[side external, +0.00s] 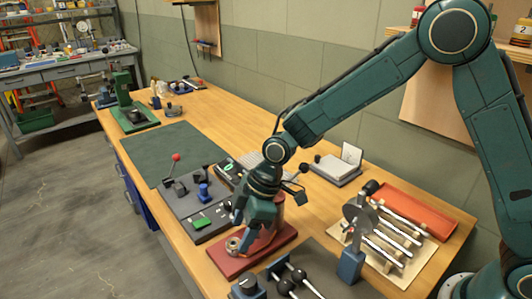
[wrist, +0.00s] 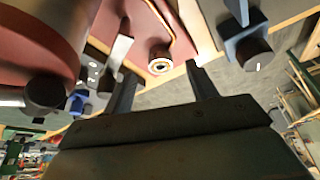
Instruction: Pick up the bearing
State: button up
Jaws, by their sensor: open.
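The bearing (side external: 232,244) is a small metal ring on the left corner of a red base plate (side external: 222,262). In the wrist view the bearing (wrist: 160,65) shows a light rim around a dark centre, near the plate's edge. My gripper (side external: 244,244) is low over the plate, close beside the bearing. In the wrist view my gripper (wrist: 162,72) has its two dark fingers apart, with the bearing seen between and beyond their tips. Nothing is held. I cannot tell the exact gap between fingertips and bearing.
A reddish cylinder (side external: 273,215) stands on the plate right behind my gripper. A dark panel with a green block (side external: 201,222) lies to the left. Black-knobbed levers (side external: 285,285) and a blue stand (side external: 350,264) are nearby. The green mat (side external: 165,153) is clear.

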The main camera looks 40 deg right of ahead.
jog(key=shift+x, duration=1.3)
jog(key=shift+c, duration=0.2)
jog(key=c, duration=1.1)
jog(key=shift+r, duration=0.1)
notch_tip(320, 180, up, 20)
jog(key=shift+f, duration=0.1)
